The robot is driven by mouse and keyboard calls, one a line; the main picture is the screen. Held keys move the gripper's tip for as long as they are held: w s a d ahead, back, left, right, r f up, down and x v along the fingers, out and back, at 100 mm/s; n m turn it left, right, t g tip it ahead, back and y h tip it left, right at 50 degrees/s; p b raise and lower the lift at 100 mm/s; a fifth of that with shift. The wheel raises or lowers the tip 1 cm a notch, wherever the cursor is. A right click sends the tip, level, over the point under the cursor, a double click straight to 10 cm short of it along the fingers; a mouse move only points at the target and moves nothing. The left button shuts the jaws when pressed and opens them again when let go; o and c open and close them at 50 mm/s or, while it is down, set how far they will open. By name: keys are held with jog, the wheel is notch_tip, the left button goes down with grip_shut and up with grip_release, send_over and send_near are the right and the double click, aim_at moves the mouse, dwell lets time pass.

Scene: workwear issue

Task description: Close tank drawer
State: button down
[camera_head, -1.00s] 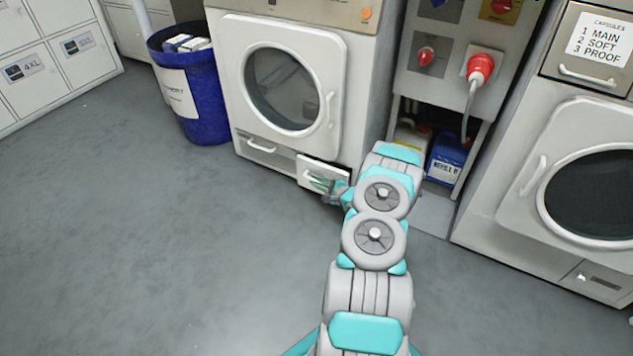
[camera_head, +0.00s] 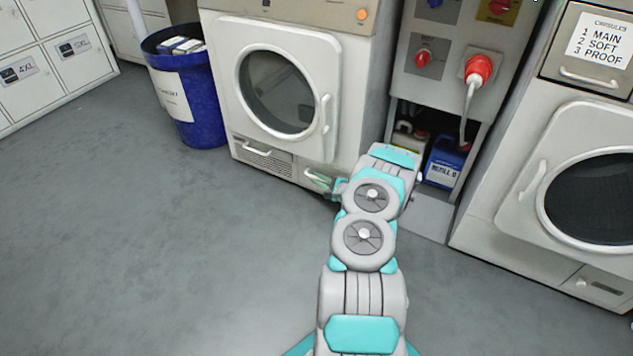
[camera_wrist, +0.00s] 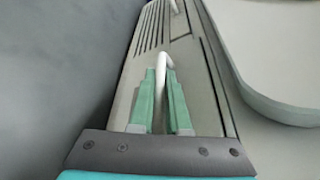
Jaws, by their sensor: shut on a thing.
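The tank drawer (camera_head: 311,171) is at the lower right of the front of the left white machine (camera_head: 222,90). Its front now looks flush, or nearly flush, with the machine. In the wrist view its white handle (camera_wrist: 162,62) runs down between the two green fingers of my gripper (camera_wrist: 165,78). My gripper is shut on the handle. In the head view my gripper (camera_head: 322,182) shows small and low at the drawer, and my arm covers part of the area to its right.
A vent panel (camera_head: 262,157) with a handle sits left of the drawer. A blue bin (camera_head: 202,110) stands further left. An open bay with a blue canister (camera_head: 443,165) is to the right, then another machine (camera_head: 500,200). The grey floor (camera_head: 150,260) in front is clear.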

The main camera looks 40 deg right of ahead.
jog(key=c, duration=1.2)
grip_release()
jog(key=shift+d, duration=0.2)
jog(key=shift+o, duration=0.2)
jog(key=p+v, duration=0.1)
jog(key=v, duration=0.6)
jog(key=shift+s, duration=0.45)
jog(key=shift+r, duration=0.1)
